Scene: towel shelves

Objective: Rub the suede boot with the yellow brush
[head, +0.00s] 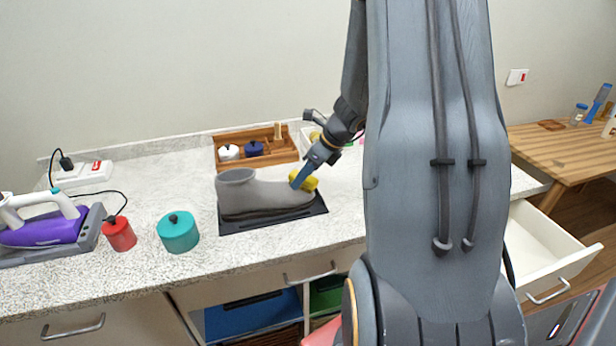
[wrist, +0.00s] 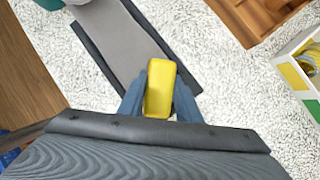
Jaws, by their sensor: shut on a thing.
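My gripper (head: 300,180) is at the toe end, shut on the yellow brush (head: 310,183). In the wrist view the yellow brush (wrist: 160,88) sits between the two blue fingers of my gripper (wrist: 159,95). The brush overlaps the toe of the grey boot (wrist: 118,42) there. The brush's underside is hidden, so I cannot tell whether it touches the boot.
A wooden tray (head: 228,164) with a white and a dark blue pot stands behind the boot. A teal pot (head: 178,232), a red pot (head: 119,234) and a purple iron (head: 45,228) stand at the left. A drawer (head: 550,255) is open at the right.

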